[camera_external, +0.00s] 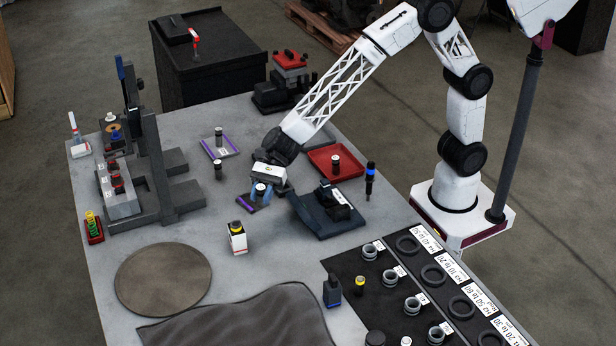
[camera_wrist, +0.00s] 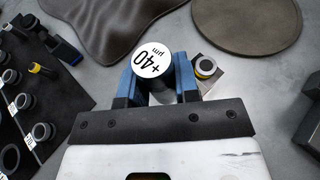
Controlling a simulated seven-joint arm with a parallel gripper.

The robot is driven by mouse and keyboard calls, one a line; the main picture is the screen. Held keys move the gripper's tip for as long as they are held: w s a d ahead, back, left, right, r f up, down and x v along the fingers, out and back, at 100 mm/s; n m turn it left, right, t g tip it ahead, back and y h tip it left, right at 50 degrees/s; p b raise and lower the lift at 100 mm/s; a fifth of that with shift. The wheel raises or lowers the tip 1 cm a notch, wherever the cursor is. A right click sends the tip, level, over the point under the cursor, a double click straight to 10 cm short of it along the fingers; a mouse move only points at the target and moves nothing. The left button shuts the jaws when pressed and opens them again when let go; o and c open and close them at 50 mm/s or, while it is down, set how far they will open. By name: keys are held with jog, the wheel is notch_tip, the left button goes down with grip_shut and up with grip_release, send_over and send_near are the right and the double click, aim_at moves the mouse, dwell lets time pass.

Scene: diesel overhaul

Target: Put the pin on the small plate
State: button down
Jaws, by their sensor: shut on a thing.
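My gripper (camera_wrist: 160,80) is shut on a pin, a short cylinder with a white top (camera_wrist: 152,62) marked "+40 µm", between its blue fingers. In the external view the gripper (camera_external: 261,192) points down near the middle of the table, and the pin's pale top (camera_external: 260,187) shows between the fingers. A small dark plate with a purple strip (camera_external: 246,204) lies just below and beside it, partly hidden by the gripper. I cannot tell if the pin touches it. Another small grey plate with purple edges (camera_external: 229,153) lies farther back and holds a dark pin (camera_external: 219,133).
A loose pin (camera_external: 218,170) stands left of the gripper. A red tray (camera_external: 320,157) and a dark blue fixture (camera_external: 322,222) are to the right. A white-and-yellow container (camera_external: 237,238) is in front; it also shows in the wrist view (camera_wrist: 205,67). A grey stand (camera_external: 155,150) is left.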

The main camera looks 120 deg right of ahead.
jog(key=s+d, duration=1.7)
jog(key=s, duration=0.3)
notch_tip(320, 180, down, 9)
jog(key=shift+w+r+m+t+y, duration=0.15)
jog(key=shift+w+m+t+y, duration=0.1)
jog(key=shift+m+t+y, duration=0.05)
jog(key=w, duration=0.5)
jog(key=w+d+f, duration=0.1)
jog(key=w, duration=0.4)
jog(key=w+d, duration=0.1)
jog(key=w, duration=0.5)
jog(key=shift+d+f, duration=0.1)
jog(key=shift+f, duration=0.15)
jog(key=shift+s, duration=0.1)
jog(key=shift+f, duration=1.75)
jog(key=shift+f, duration=0.1)
